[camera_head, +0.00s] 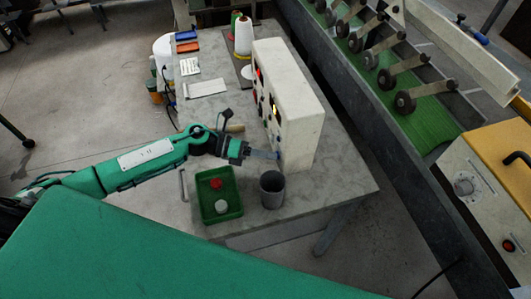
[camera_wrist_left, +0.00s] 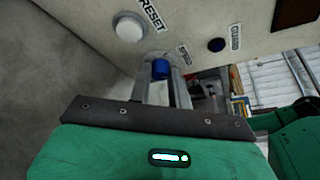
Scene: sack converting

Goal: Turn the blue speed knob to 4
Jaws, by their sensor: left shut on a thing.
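The blue speed knob (camera_wrist_left: 161,68) sits on the pale face of the control box, beside a small label that seems to read SPEED. My left gripper (camera_wrist_left: 164,80) is shut on the knob, one finger on each side of it. In the head view my left gripper (camera_head: 268,154) reaches the lower left face of the white control box (camera_head: 300,130); the knob itself is too small to make out there. The knob's scale and its setting cannot be read. My right gripper is not in view.
Below the gripper, a green tray (camera_head: 208,212) with a red and a white piece and a grey cup (camera_head: 272,190) stand on the table (camera_head: 340,185). A conveyor (camera_head: 375,110) runs at right.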

